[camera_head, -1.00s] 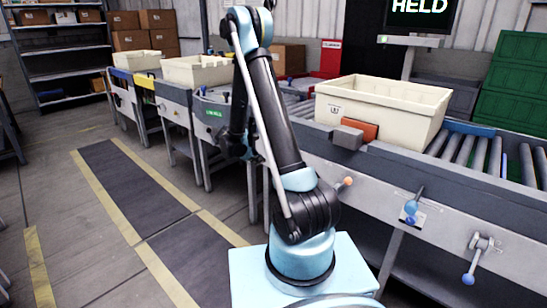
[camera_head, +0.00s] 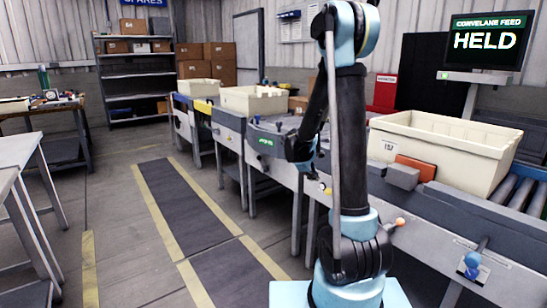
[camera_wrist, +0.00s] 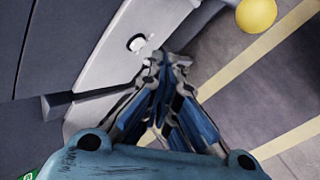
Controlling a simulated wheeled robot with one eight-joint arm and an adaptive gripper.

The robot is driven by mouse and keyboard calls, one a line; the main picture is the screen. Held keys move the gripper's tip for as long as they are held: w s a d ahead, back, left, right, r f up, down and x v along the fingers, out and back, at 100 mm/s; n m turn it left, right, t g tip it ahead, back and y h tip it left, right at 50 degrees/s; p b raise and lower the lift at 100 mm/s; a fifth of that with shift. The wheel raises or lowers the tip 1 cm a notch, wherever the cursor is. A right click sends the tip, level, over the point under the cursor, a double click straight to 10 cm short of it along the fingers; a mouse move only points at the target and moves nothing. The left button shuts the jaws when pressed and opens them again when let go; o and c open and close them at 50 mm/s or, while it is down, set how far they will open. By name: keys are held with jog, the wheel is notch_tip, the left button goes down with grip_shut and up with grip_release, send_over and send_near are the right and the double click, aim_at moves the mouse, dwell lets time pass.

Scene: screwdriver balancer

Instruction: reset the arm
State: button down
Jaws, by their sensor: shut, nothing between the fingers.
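My gripper shows in the wrist view (camera_wrist: 165,70) with its blue-and-grey fingers drawn together at the tips. It is shut and nothing shows between the fingers. It points down past a pale grey panel of the conveyor's side, with the floor and a yellow stripe beyond. In the head view my arm stands upright right of centre, with its elbow high and its forearm folded down on the left.
A cream tote (camera_head: 440,150) sits on the conveyor at right, behind an orange plate (camera_head: 415,168). A blue-knobbed lever (camera_head: 472,262) is on the conveyor's front. More cream totes (camera_head: 254,100) stand farther back. A screen (camera_head: 488,40) reads HELD. The striped floor lane (camera_head: 185,205) is clear.

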jog(key=s+r+m+t+y, duration=0.1)
jog(key=s+r+m+y, duration=0.1)
jog(key=s+r+m, duration=0.45)
jog(key=s+r+m+t+y, duration=0.1)
jog(key=s+r+m, duration=0.15)
jog(key=s, duration=0.65)
jog(key=s+r+m+y, duration=0.2)
jog(key=s+r+m, duration=0.25)
jog(key=s, duration=0.35)
jog(key=s+f+g, duration=0.4)
jog(key=s+f, duration=0.7)
jog(key=s, duration=0.4)
jog(key=shift+s+d+n, duration=0.3)
jog(key=shift+d+n, duration=0.05)
jog(key=shift+n, duration=0.1)
jog(key=shift+w+f+g, duration=0.15)
jog(key=shift+w+g, duration=0.15)
jog(key=shift+w, duration=0.15)
jog(key=shift+d, duration=0.1)
